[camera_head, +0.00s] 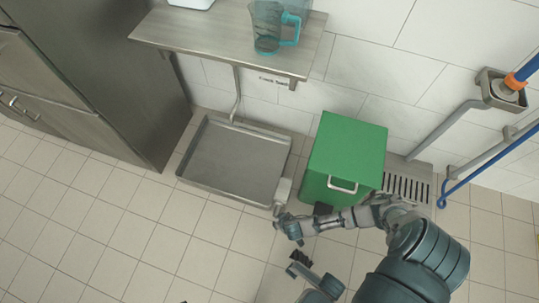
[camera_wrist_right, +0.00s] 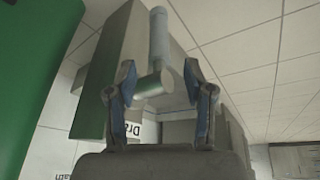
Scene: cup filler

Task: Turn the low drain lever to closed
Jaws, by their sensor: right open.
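The low drain valve is a small grey block (camera_head: 283,190) at the front right corner of the floor basin. Its lever (camera_wrist_right: 158,38), a round grey bar joined to a short thick stub, shows in the right wrist view. My right gripper (camera_head: 286,228) is beside the valve in the head view. In the wrist view its two fingers (camera_wrist_right: 160,88) are spread apart, with the stub between them; contact cannot be told. A label (camera_wrist_right: 140,130) reading "Dra" is partly hidden. A dark part of mine low in the head view may be my left gripper (camera_head: 299,262); its jaws are unclear.
The shallow steel basin (camera_head: 262,185) lies left of the valve. A green bin (camera_head: 348,143) stands close on its right, also filling the wrist view's left edge (camera_wrist_right: 30,70). A steel shelf (camera_head: 190,30) with a blue-handled jug (camera_head: 266,28) is above. Floor at left is clear.

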